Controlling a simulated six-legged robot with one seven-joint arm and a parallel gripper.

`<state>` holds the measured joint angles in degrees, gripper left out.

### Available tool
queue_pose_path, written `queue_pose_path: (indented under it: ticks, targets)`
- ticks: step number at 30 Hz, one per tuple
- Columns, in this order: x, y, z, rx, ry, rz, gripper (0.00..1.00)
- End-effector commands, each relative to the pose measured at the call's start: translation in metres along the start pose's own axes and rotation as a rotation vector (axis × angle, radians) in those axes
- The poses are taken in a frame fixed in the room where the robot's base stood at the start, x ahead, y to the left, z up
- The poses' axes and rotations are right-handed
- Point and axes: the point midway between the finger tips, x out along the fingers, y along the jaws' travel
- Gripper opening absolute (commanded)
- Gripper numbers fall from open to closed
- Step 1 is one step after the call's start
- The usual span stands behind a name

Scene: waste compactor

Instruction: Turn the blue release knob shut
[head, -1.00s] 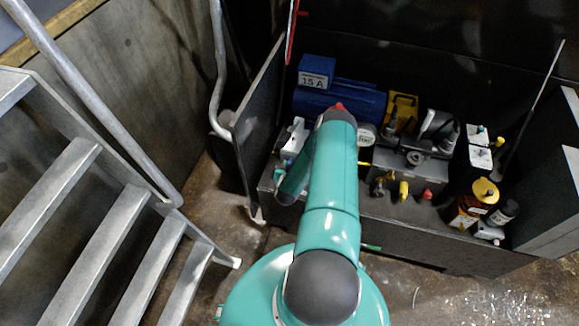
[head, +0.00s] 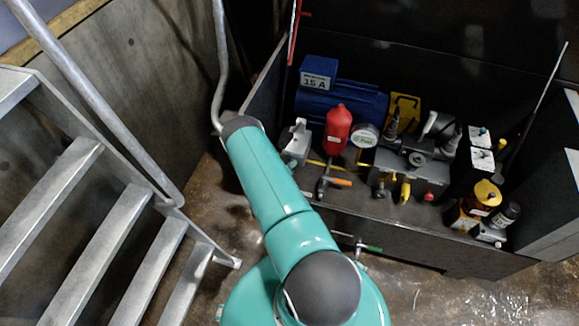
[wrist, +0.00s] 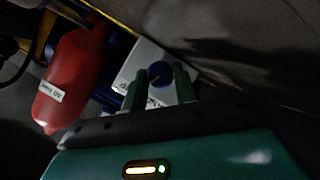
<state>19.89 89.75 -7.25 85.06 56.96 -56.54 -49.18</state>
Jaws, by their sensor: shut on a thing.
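The blue release knob (wrist: 160,73) sits on a white block with a label (wrist: 146,58) in the wrist view. My gripper (wrist: 158,80) has its two green fingers on either side of the knob and is shut on it. A dark line marks the knob's face. The gripper and the knob cannot be made out there.
A red bottle (head: 338,128) stands close by and also shows left of the fingers in the wrist view (wrist: 72,80). A blue motor (head: 345,103), a gauge (head: 366,135) and valves crowd the bench. Metal stairs (head: 75,235) and a grey pipe rail (head: 218,70) lie left.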

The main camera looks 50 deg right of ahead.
Motion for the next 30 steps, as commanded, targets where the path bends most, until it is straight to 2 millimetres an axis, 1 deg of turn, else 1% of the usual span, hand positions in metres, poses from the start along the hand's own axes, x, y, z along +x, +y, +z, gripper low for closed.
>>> queue_pose_path:
  ticks: [1, 6, 12, 28, 29, 30]
  targets:
    - [-0.0007, -0.0026, 0.0007, -0.032, -0.004, 0.012, 0.06]
    - [-0.0003, -0.0026, 0.0008, -0.116, -0.020, 0.056, 0.06]
    - [0.0000, -0.0026, 0.0010, -0.174, -0.030, 0.085, 0.06]
    - [-0.0003, -0.0026, 0.0017, -0.194, -0.036, 0.094, 0.06]
    - [-0.0003, -0.0025, 0.0017, -0.194, -0.036, 0.094, 0.34]
    - [-0.0002, -0.0025, 0.0015, -0.193, -0.036, 0.095, 0.42]
